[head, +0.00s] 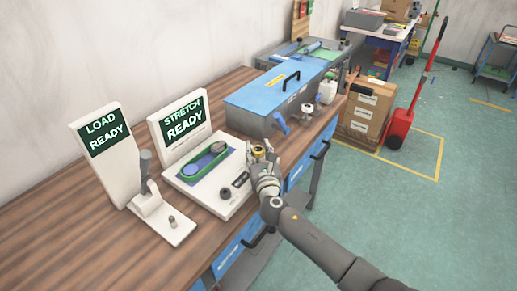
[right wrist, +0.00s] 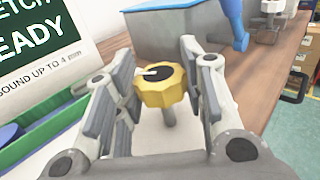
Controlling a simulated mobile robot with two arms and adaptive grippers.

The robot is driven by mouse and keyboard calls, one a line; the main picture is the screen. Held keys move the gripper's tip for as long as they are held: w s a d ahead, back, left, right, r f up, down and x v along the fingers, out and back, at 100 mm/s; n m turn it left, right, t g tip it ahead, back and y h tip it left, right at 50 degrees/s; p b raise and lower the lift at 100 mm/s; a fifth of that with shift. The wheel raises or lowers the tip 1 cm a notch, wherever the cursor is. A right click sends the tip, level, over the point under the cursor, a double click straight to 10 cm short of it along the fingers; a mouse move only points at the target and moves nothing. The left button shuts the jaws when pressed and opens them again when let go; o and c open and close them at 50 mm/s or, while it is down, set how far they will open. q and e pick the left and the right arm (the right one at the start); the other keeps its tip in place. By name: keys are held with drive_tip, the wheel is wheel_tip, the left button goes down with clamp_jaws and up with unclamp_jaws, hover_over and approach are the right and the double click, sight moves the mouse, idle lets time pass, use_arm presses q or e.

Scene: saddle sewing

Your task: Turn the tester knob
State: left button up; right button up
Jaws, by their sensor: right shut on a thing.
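The stretch tester is a white unit (head: 205,195) on the wooden bench, with a green oval loop on its top and a sign (head: 182,124) behind it reading "STRETCH READY". Its yellow fluted knob (head: 258,150) stands at the unit's far right corner. In the right wrist view the knob (right wrist: 160,94) shows a black cap with a white pointer mark and sits on a grey stem. The fingers partly hide the knob in the head view. My left gripper is not in view.
A "LOAD READY" stand (head: 100,146) with a lever is at left on the bench (head: 60,230). A blue-lidded grey box (head: 262,98) stands just behind the knob. Cartons and a red hand truck stand on the floor at right.

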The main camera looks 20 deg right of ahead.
drive_tip(key=m+h, duration=0.2)
drive_tip(key=h, duration=0.1)
drive_tip(key=shift+a+f+g, duration=0.1)
drive_tip(key=shift+a+g, duration=0.1)
drive_tip(key=shift+g, duration=0.1)
drive_tip(key=m+h+b, duration=0.1)
drive_tip(key=h, duration=0.1)
drive_tip(key=m+g+h+b, duration=0.1)
drive_tip(key=shift+w+f+m+g+h, duration=0.1)
drive_tip(key=shift+m+g+h, duration=0.2)
drive_tip(key=shift+h, duration=0.1)
drive_tip(key=m+g+h+b, duration=0.5)
drive_tip(key=g+h+b, duration=0.1)
drive_tip(key=b, duration=0.1)
drive_tip(key=shift+f+m, duration=0.1)
drive_tip(key=shift+m, duration=0.3)
drive_tip(key=shift+r+m+g+h+b, duration=0.25)
drive_tip(key=shift+m+g+h+b, duration=0.6)
drive_tip(key=shift+g+b, duration=0.7)
drive_tip(key=o, duration=1)
